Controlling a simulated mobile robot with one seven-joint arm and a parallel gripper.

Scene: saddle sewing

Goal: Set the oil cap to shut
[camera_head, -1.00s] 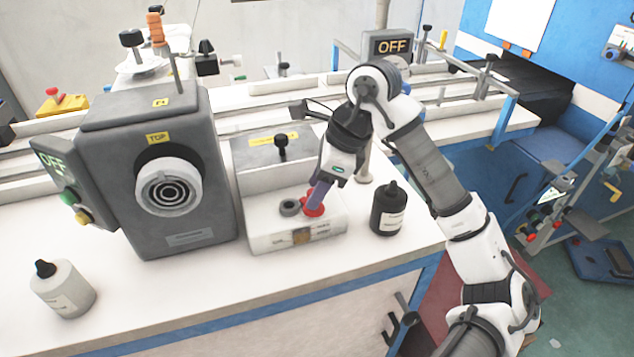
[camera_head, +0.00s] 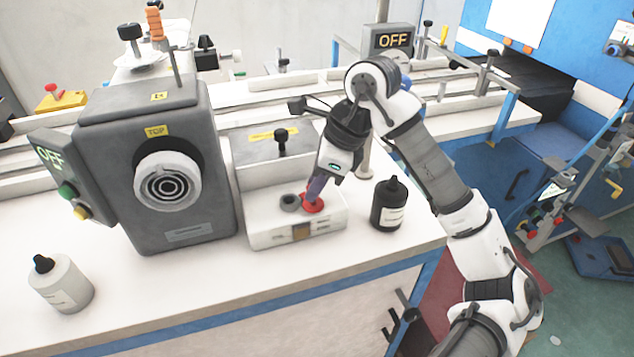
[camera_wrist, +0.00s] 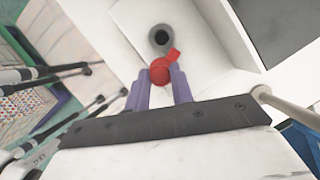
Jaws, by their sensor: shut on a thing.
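The oil cap (camera_head: 312,204) is a red round part on the top of the white box (camera_head: 268,228). It also shows in the wrist view (camera_wrist: 160,72), with a red tab pointing up and to the right. An open dark round hole (camera_head: 290,202) lies beside the cap, and in the wrist view the hole (camera_wrist: 160,38) is bare. My gripper (camera_head: 315,192) comes down from above with its purple fingers shut on the red cap. In the wrist view the fingertips (camera_wrist: 161,78) stand on both sides of it. The fingers hide part of the cap in the head view.
A dark bottle (camera_head: 388,205) stands just right of the white box. A grey machine (camera_head: 190,125) with a round dial stands close on the left. A white bottle (camera_head: 60,285) is at the table's front left. The table front between is clear.

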